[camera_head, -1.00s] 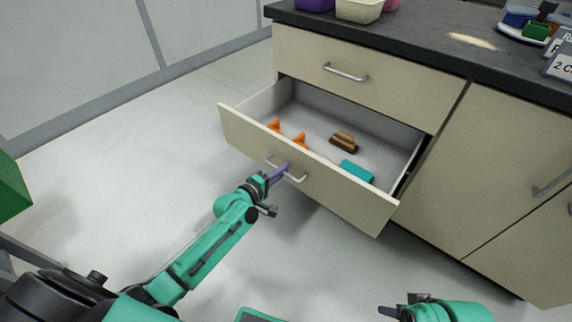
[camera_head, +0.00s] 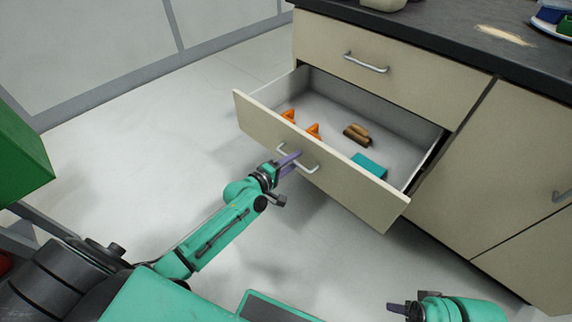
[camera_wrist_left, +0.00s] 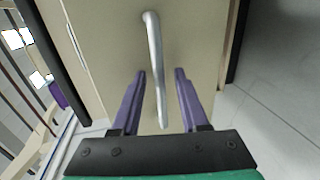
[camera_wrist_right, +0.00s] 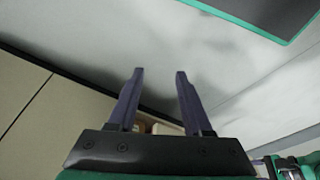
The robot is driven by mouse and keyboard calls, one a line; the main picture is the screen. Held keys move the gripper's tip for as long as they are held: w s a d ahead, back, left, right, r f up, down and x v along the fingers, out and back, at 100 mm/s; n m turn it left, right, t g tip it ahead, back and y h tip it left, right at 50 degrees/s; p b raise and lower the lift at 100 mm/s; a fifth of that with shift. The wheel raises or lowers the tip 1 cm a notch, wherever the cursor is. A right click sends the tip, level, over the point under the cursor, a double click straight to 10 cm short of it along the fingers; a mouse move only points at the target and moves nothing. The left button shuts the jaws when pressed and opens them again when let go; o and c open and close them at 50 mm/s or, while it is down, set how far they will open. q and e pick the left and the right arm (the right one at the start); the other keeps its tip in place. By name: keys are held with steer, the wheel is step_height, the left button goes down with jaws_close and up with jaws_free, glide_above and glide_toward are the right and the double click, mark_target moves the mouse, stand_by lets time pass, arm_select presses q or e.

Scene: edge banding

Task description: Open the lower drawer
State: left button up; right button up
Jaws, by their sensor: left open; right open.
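The lower drawer (camera_head: 320,188) is pulled well out of the cabinet, its inside visible. Its silver bar handle (camera_head: 312,169) is on the front panel; it also shows in the left wrist view (camera_wrist_left: 154,60). My left gripper (camera_head: 292,163) is at the handle, its purple fingers open. In the left wrist view the open fingers (camera_wrist_left: 160,75) stand on either side of the handle's lower part, with gaps on both sides. My right gripper (camera_head: 392,307) is low at the right, away from the drawer. In the right wrist view its fingers (camera_wrist_right: 159,75) are open and empty.
Inside the drawer are two orange pieces (camera_head: 313,131), a brown brush-like object (camera_head: 357,134) and a teal block (camera_head: 370,165). A closed upper drawer (camera_head: 390,75) is above, under the dark countertop (camera_head: 450,38). A green box (camera_head: 22,155) is at the left. Floor left of the drawer is clear.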

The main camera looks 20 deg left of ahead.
arm_select(q)
steer(key=p+v, duration=0.3)
steer(key=v, duration=1.1)
steer(key=shift+s, duration=0.2)
arm_select(e)
step_height(320, 180, down, 7)
steer(key=d, duration=0.1)
steer(key=shift+w+g+h, duration=0.2)
steer(key=shift+g+h, duration=0.1)
